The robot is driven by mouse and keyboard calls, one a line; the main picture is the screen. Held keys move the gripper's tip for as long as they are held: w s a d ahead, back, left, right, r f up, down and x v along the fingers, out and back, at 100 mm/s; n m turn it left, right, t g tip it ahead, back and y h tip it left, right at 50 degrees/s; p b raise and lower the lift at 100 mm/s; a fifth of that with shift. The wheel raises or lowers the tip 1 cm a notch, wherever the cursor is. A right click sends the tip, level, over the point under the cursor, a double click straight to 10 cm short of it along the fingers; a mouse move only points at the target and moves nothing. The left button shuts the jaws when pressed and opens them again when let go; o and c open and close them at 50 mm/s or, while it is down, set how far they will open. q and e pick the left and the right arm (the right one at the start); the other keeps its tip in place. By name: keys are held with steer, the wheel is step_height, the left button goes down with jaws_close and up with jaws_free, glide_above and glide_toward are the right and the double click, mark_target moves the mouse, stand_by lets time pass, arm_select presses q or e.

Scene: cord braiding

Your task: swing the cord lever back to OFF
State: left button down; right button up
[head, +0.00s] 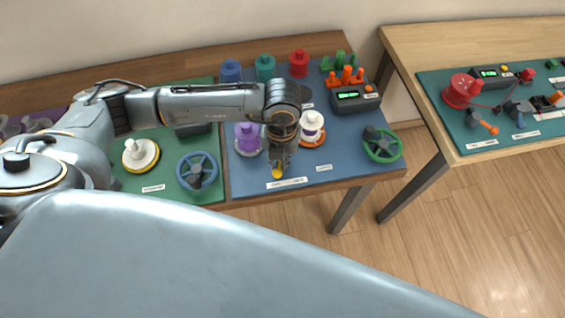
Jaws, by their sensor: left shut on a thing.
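The cord lever (278,174) shows as a small yellow knob near the front edge of the blue mat, behind a white label. My left gripper (279,161) reaches down over it from above and is shut on it. The fingers and wrist hide most of the lever, so its base and exact angle cannot be made out. The label's print is too small to read. My right gripper is not in view.
A purple spool (247,138) and a white spool (311,126) stand close on either side of my left wrist. A green handwheel (382,145) is to the right, a blue handwheel (197,171) to the left. A dark box with a green display (354,97) sits behind.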

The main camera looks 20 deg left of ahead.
mark_target(279, 163)
arm_select(q)
steer(key=shift+a+m+b, duration=0.25)
steer(key=shift+m+b, duration=0.45)
steer(key=shift+m, duration=0.2)
steer(key=c, duration=1.4)
jaws_free()
step_height(279, 163, up, 12)
steer(key=shift+d+r, duration=0.1)
steer(key=shift+d, duration=0.05)
